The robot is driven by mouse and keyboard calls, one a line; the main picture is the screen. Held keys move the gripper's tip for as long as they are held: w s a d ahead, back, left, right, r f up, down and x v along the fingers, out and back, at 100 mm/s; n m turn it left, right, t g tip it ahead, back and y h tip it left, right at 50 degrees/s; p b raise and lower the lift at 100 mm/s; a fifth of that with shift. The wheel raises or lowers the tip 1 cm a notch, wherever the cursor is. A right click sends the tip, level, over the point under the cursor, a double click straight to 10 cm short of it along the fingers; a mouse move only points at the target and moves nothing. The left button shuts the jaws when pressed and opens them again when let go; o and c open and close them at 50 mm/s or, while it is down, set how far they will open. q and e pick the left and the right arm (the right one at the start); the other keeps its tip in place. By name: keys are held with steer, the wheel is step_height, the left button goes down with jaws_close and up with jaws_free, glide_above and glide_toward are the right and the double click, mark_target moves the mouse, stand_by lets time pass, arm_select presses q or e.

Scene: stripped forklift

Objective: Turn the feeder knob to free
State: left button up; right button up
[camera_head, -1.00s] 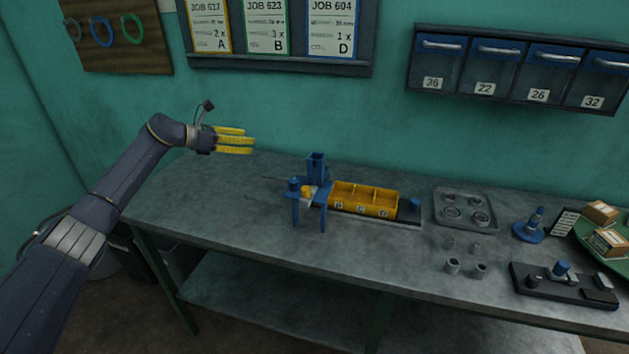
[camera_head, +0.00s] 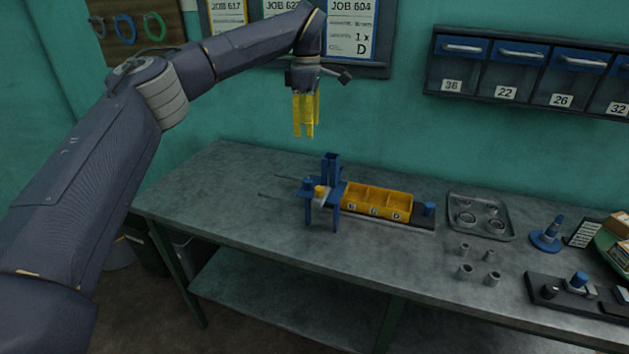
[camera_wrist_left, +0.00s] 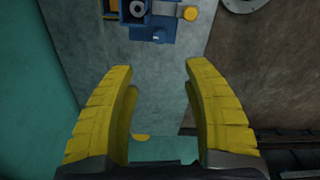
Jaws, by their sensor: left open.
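The blue feeder (camera_head: 330,190) stands on the grey workbench, with a small blue knob-like cap (camera_head: 309,183) and a small yellow part (camera_head: 321,191) on its top plate. I cannot tell for sure which of these is the feeder knob, or its setting. In the left wrist view the feeder (camera_wrist_left: 150,27) lies at the top edge, with a round yellow piece (camera_wrist_left: 190,13) at its right. My left gripper (camera_head: 305,135) has yellow fingers pointing down and hangs in the air above and behind the feeder, apart from it. It is open and empty (camera_wrist_left: 160,75). My right gripper is not in view.
A yellow bin (camera_head: 376,203) with lettered compartments adjoins the feeder's right. The bench left of the feeder is mostly clear.

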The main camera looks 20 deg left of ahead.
mark_target(308, 179)
arm_select(q)
step_height(308, 179, down, 17)
steer(key=shift+f, duration=0.1)
stand_by(0.6)
steer(key=shift+c, duration=0.2)
jaws_close()
